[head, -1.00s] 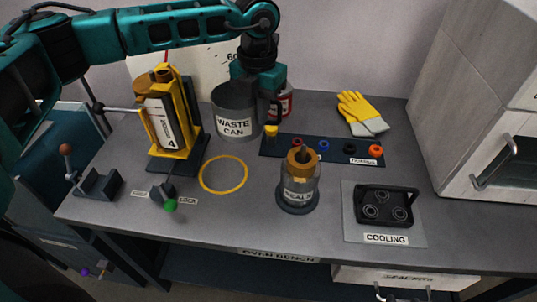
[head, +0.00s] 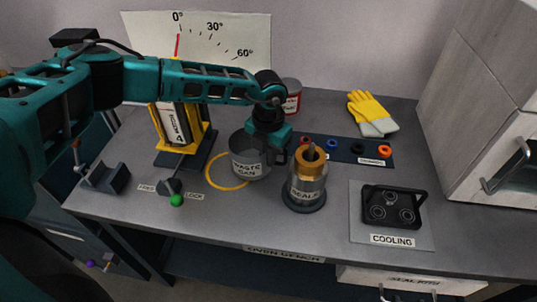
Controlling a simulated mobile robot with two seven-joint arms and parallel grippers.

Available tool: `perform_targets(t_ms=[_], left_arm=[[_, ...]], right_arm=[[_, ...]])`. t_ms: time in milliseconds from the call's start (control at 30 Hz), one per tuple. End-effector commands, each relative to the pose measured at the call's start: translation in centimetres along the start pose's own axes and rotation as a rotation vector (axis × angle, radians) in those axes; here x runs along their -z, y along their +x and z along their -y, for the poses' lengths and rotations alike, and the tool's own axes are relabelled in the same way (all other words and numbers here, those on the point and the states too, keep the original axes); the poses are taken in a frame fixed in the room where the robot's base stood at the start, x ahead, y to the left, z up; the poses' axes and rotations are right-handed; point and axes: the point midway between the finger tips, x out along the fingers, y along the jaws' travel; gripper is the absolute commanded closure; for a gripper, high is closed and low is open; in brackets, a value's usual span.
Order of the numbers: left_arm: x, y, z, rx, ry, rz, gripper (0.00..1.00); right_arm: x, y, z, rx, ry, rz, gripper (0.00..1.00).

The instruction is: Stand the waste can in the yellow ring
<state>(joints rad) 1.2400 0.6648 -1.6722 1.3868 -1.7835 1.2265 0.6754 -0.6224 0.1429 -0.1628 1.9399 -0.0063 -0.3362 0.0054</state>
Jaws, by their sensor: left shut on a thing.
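The grey waste can (head: 248,163), an open can labelled "WASTE CAN", is upright in the middle of the bench. My left gripper (head: 279,148) is shut on the can at its right side, by the handle; the fingertips are partly hidden. The yellow ring (head: 209,176) is marked on the bench. The can covers the right part of the ring, and the ring's left arc shows bare. I cannot tell whether the can's base touches the bench. My right gripper is not in view.
A pot labelled "SEAL" (head: 304,187) with a brass top stands close to the can's right. A yellow-framed pump (head: 187,140) stands behind left, with a green-knobbed lever (head: 176,199) in front. A dark strip of coloured rings (head: 345,151) and the cooling plate (head: 419,231) lie right.

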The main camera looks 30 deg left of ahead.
Motion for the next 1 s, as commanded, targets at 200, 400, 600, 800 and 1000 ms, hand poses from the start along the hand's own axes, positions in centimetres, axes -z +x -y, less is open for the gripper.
perform_targets(t_ms=[200, 400, 600, 800, 1000], left_arm=[[0.0, 0.1, 0.0, 0.000, 0.000, 0.000, 1.00], [0.0, 0.2, 0.0, 0.000, 0.000, 0.000, 0.80], [0.0, 0.2, 0.0, 0.000, 0.001, 0.000, 0.68], [0.0, -0.1, 0.0, 0.000, 0.001, 0.000, 0.68], [-0.1, -2.6, 0.0, 0.002, 0.001, 0.002, 0.68]], right_arm=[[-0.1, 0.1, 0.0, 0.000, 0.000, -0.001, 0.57], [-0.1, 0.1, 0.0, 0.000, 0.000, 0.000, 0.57], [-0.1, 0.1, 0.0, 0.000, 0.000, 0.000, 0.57], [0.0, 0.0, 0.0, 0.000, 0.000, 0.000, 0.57], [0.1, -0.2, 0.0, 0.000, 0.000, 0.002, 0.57]])
